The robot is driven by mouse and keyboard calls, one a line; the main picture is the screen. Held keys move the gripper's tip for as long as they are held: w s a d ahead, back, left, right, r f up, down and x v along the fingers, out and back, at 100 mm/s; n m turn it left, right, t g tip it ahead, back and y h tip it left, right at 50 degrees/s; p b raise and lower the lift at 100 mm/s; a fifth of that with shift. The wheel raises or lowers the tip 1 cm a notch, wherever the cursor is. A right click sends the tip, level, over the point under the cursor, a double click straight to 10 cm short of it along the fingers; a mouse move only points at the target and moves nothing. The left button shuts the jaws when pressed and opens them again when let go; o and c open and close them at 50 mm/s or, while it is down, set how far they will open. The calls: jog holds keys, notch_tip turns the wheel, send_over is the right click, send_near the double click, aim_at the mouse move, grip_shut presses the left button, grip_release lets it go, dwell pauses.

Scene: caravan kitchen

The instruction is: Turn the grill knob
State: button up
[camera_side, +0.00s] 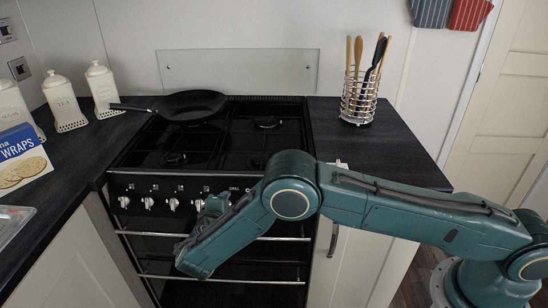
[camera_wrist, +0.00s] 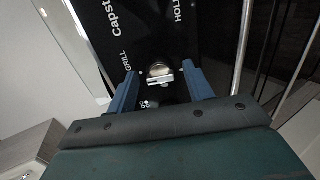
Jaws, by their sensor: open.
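The grill knob (camera_wrist: 159,73) is a silver knob with a bar grip on the black control panel (camera_wrist: 150,25), beside the printed word GRILL in the wrist view. My gripper (camera_wrist: 159,70) is open, with one blue finger on each side of the knob. Gaps show between the fingers and the knob, so it is not clamped. In the side view my gripper (camera_side: 213,205) is at the front of the cooker, right of the visible row of knobs. My gripper and arm hide the grill knob there.
Several other silver knobs (camera_side: 173,204) line the panel to the left. Oven handle bars (camera_side: 150,233) run below it. A black frying pan (camera_side: 190,104) sits on the hob (camera_side: 180,150). A utensil holder (camera_side: 358,100) stands on the right worktop.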

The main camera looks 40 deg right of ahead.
jog(key=v, duration=1.3)
jog(key=shift+s, duration=0.2)
jog(key=shift+a, duration=0.15)
jog(key=shift+r, duration=0.1)
jog(key=s+d+r+m+g+y, duration=0.2)
jog(key=d+r+m+y, duration=0.1)
jog(key=d+r, duration=0.65)
jog(key=s+d+r+m+g+y, duration=0.2)
jog(key=s+d+r+m, duration=0.1)
jog(key=d+r, duration=0.7)
jog(key=s+d+r+m+y, duration=0.1)
jog(key=s+d+r+y, duration=0.15)
jog(key=s, duration=0.35)
jog(key=s+d+r+m+y, duration=0.1)
jog(key=s+d+r, duration=0.2)
jog(key=s, duration=0.4)
jog(key=s+f+t+y, duration=0.1)
jog(key=s, duration=1.1)
jog(key=shift+s+d+f+m, duration=0.2)
jog(key=shift+s+m, duration=0.2)
